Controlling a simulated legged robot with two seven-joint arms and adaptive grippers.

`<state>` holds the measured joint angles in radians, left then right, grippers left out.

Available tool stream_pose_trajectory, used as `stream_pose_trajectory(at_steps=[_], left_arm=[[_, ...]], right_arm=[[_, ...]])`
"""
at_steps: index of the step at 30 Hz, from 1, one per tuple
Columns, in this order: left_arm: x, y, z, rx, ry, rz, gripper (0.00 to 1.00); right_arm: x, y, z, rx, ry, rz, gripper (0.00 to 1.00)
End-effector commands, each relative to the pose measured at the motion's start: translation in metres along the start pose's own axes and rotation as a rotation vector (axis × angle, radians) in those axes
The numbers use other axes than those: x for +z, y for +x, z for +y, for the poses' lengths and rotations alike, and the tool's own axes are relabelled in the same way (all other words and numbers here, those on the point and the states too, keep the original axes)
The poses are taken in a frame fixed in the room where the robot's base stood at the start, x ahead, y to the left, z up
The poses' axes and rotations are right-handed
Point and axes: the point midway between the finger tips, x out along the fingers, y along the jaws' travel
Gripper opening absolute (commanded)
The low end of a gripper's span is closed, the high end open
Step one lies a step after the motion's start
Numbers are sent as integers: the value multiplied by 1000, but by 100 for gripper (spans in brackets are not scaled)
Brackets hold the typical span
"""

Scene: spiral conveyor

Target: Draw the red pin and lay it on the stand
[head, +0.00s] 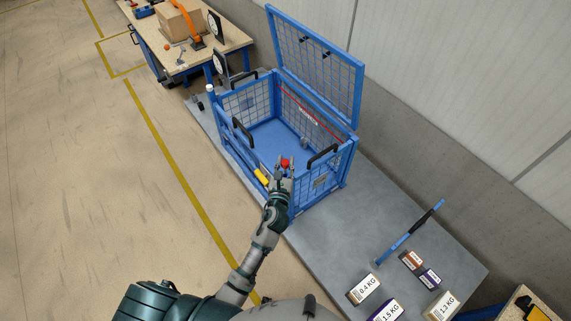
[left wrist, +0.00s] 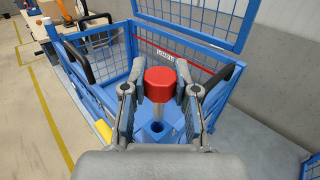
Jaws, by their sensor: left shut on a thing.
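The red pin has a red cap (head: 285,162) at the near corner of the blue mesh cage (head: 357,150). In the left wrist view the pin (left wrist: 160,84) stands upright with a pale shaft below its cap. My left gripper (head: 284,171) is shut on the pin, with one finger on each side in the left wrist view (left wrist: 160,95). Below the shaft is a blue square socket (left wrist: 150,137) with a dark hole. I cannot tell whether the pin's lower end is still inside it. I cannot surely make out the stand. My right gripper is not in view.
The cage's lid (head: 318,62) stands open at the back. Weight boxes (head: 364,288) and a blue-handled bar (head: 408,235) lie on the grey platform (head: 345,235) at the right. A workbench (head: 225,32) stands at the far left. The floor left of the cage is clear.

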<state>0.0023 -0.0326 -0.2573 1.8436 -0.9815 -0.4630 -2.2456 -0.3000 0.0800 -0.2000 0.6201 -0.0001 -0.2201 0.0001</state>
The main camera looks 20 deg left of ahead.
Motion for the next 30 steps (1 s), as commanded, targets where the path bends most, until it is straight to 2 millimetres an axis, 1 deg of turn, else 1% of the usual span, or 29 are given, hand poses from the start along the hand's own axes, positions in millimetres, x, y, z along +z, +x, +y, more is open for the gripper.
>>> stream_pose_trajectory(at_steps=[11,22,27,30], left_arm=[[3,0,0,0,1,-1,0],[34,0,0,0,2,-3,0],[41,0,0,0,0,0,0],[42,0,0,0,0,1,0]], right_arm=[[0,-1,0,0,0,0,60],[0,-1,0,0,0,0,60],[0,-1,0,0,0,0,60],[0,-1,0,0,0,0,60]])
